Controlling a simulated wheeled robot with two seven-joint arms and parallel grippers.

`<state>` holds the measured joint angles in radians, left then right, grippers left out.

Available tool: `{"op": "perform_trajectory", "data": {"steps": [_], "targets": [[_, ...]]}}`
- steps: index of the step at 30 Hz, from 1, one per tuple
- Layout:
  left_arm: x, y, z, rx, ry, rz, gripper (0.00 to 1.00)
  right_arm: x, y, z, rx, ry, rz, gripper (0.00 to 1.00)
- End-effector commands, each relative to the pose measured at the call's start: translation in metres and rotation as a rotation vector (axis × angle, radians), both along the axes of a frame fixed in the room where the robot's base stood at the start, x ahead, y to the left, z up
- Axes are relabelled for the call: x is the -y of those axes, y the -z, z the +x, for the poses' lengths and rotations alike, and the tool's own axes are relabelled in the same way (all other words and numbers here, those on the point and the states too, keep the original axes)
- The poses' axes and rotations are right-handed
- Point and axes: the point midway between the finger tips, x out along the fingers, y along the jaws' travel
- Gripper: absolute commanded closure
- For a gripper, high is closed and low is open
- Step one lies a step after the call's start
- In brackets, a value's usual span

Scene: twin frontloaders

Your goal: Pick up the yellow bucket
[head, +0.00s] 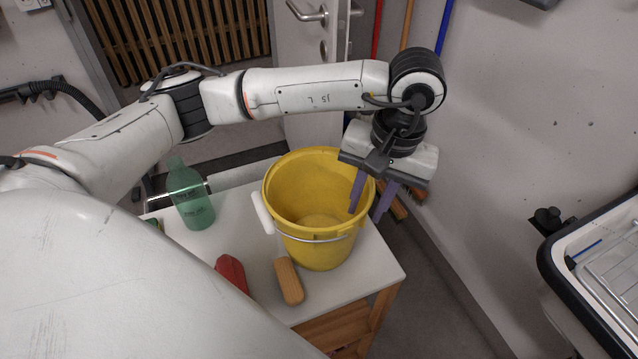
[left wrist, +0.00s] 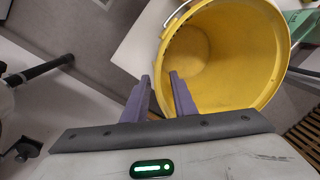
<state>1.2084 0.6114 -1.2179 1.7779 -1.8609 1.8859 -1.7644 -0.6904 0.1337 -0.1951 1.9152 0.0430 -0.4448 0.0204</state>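The yellow bucket (head: 322,258) stands upright on a small white-topped table. Its wire handle with a white grip (head: 263,212) hangs down on the near left side. My left gripper (head: 365,214) points down at the bucket's right rim, with one purple finger inside and the other outside. The fingers are apart, with a gap around the bucket wall. In the left wrist view the bucket (left wrist: 222,50) fills the upper right, and the left gripper's fingertips (left wrist: 160,76) lie on either side of its rim. My right gripper is not in view.
On the white table (head: 388,265) are a green bottle (head: 190,196) left of the bucket, a red object (head: 231,273) and a wooden-backed brush (head: 289,281) in front. A wall and broom handles (head: 405,24) are behind; a sink unit (head: 600,270) is at right.

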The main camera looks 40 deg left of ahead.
Motion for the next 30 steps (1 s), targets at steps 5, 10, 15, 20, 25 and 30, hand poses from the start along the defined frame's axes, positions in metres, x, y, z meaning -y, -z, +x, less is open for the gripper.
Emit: {"op": "perform_trajectory", "data": {"steps": [5, 10, 15, 20, 25, 30], "targets": [[-0.003, 0.026, -0.002, -0.004, -0.002, 0.001, 0.75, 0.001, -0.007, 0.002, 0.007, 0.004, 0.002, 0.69], [-0.004, 0.033, -0.002, -0.001, -0.001, 0.0, 0.75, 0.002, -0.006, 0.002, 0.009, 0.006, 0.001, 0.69], [-0.004, 0.033, -0.002, -0.001, -0.001, 0.0, 0.78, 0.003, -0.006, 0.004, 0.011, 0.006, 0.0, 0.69], [-0.004, 0.033, -0.002, -0.001, -0.001, 0.0, 1.0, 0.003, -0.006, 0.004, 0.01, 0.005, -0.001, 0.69], [-0.004, 0.032, -0.001, 0.0, -0.001, 0.0, 1.0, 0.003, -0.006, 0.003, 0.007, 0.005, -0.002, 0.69], [-0.004, 0.031, -0.001, 0.0, -0.002, 0.0, 1.0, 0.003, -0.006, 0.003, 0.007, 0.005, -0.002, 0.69]]}}
